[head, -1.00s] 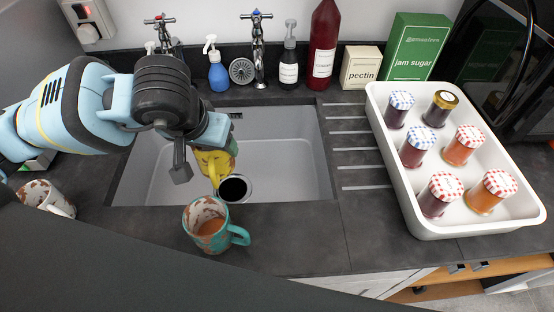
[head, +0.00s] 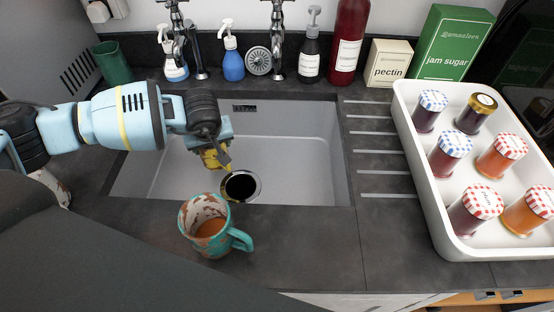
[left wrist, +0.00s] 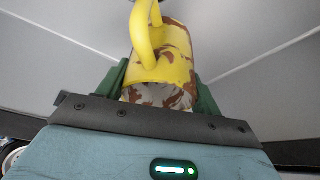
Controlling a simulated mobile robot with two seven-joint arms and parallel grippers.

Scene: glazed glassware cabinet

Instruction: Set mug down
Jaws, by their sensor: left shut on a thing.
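A yellow mug (head: 211,158) with brown stains is held by my left gripper (head: 216,147) over the sink basin, left of and near the drain. In the left wrist view the yellow mug (left wrist: 168,60) sits between the two green fingers of my left gripper (left wrist: 163,88), its handle toward the camera. Its mouth seems to face the gripper. I cannot tell whether the mug touches the sink floor. The sink (head: 300,150) is grey and otherwise empty. My right gripper is not in view.
A teal stained mug (head: 205,225) with brown liquid stands on the counter before the sink. A white tray (head: 432,215) of jam jars stands at right. Taps and bottles line the back.

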